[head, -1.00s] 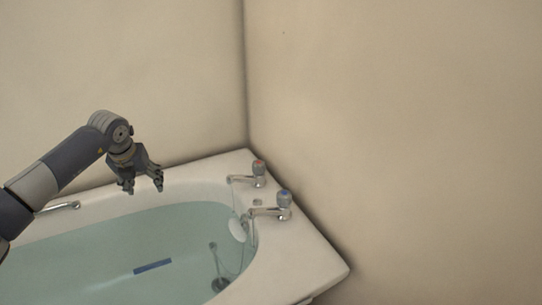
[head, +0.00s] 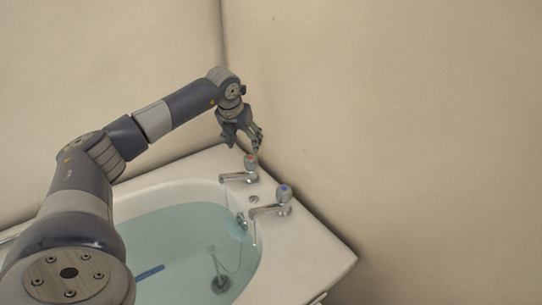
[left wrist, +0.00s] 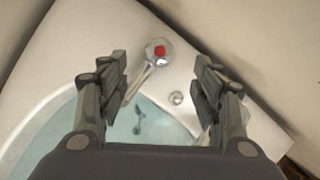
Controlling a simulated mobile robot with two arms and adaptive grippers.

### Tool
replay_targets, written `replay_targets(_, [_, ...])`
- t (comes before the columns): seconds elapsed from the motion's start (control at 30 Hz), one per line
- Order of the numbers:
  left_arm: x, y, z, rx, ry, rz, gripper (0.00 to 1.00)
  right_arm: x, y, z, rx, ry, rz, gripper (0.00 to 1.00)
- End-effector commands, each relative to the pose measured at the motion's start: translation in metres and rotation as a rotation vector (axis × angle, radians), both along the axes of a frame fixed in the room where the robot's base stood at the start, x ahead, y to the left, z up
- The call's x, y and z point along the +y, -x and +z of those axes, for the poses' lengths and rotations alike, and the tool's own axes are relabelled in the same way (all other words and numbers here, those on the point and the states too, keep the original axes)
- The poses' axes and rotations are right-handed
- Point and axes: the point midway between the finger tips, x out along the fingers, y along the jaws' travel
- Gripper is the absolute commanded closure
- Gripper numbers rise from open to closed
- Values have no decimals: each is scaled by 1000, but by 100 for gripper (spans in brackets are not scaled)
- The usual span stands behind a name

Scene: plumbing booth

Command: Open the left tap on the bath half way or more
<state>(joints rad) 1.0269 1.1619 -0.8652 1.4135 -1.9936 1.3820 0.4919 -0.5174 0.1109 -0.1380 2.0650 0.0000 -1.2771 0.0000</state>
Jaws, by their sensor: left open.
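The left tap (head: 249,163) has a red-marked knob and a chrome spout; it stands at the back corner of the bath (head: 315,262). The tap with the blue mark (head: 283,195) stands to its right and nearer. My left gripper (head: 256,146) is open and points down just above the red-marked tap, apart from it as far as I can tell. In the left wrist view the red-marked knob (left wrist: 159,51) shows between and beyond the two open fingers, nearer the left finger. Nothing is between the fingers. My right gripper is not in view.
The bath holds water (head: 185,240), with a plug on a chain (head: 220,283) and a blue strip (head: 150,272) in it. Bare walls (head: 400,110) meet at the corner close behind the taps. The bath rim right of the taps is clear.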

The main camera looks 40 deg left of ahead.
Motion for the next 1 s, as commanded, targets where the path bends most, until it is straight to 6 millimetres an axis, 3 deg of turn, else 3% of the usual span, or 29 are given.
replay_targets(0.5, [10, -30, -81, 3, 1, 1, 40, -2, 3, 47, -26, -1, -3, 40])
replay_targets(0.7, [12, -37, -96, 2, 0, 0, 40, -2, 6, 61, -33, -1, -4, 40])
replay_targets(1.0, [13, -38, -99, 1, -1, 0, 40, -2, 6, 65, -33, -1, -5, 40])
